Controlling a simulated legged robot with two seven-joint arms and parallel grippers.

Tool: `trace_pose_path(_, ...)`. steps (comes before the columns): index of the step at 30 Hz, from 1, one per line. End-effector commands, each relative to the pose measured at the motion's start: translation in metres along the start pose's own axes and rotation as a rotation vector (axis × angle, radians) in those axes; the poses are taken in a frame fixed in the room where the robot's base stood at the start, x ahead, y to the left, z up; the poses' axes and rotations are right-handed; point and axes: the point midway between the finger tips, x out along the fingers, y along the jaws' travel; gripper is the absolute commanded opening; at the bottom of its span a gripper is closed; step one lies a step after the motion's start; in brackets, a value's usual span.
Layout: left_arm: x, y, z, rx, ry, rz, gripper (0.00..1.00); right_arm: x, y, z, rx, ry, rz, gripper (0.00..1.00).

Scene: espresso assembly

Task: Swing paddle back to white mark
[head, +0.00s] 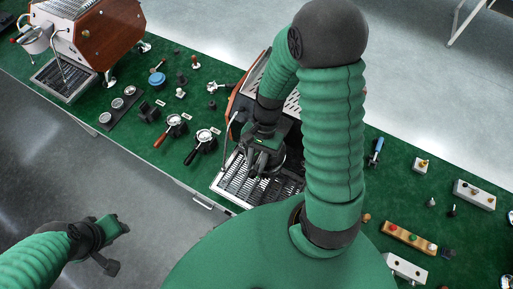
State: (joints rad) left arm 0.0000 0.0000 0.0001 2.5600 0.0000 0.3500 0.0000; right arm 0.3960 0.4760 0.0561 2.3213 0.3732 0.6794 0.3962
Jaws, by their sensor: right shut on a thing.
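The near espresso machine (235,103) stands on the green bench, with its drip tray (237,182) in front. My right arm comes down over it and hides most of its front and top. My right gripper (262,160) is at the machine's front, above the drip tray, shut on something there. The held part is small and dark, and I cannot make out the paddle or a white mark. My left gripper (112,243) hangs over the floor at the lower left, away from the bench; its finger gap is not clear.
A second espresso machine (90,35) stands at the upper left. Two portafilters, with a red-brown handle (165,135) and a black handle (195,152), lie left of the near machine. A wooden button board (408,237) and small parts are at the right.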

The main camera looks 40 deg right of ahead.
Motion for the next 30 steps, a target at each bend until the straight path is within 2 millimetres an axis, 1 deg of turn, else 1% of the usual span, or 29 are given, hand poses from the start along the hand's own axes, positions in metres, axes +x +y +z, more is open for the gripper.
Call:
trace_pose_path(1,-0.004,0.000,-0.001,0.000,0.000,0.000,0.36,-0.001,0.004,0.001,-0.038,-0.001,0.018,0.00)
trace_pose_path(10,-0.016,0.000,-0.004,0.000,0.000,0.000,0.36,-0.002,0.025,-0.003,-0.296,0.000,0.125,0.00)
trace_pose_path(11,-0.013,0.000,-0.003,0.000,0.000,0.000,0.36,0.000,0.024,-0.004,-0.290,0.001,0.122,0.27)
trace_pose_path(15,-0.013,0.000,-0.003,0.000,0.000,0.000,0.36,0.000,0.024,-0.004,-0.287,0.001,0.120,0.45)
trace_pose_path(16,-0.013,0.000,-0.003,0.000,0.000,0.000,0.36,0.000,0.024,-0.004,-0.286,0.001,0.119,0.49)
trace_pose_path(26,-0.012,0.000,-0.003,0.000,0.000,0.000,0.36,-0.003,0.023,-0.004,-0.285,0.003,0.117,0.49)
trace_pose_path(29,-0.009,0.000,-0.002,0.000,0.000,0.000,0.36,-0.014,0.021,-0.005,-0.286,0.006,0.115,0.49)
trace_pose_path(30,-0.007,0.000,-0.002,0.000,0.000,0.000,0.36,-0.021,0.019,-0.005,-0.286,0.007,0.114,0.49)
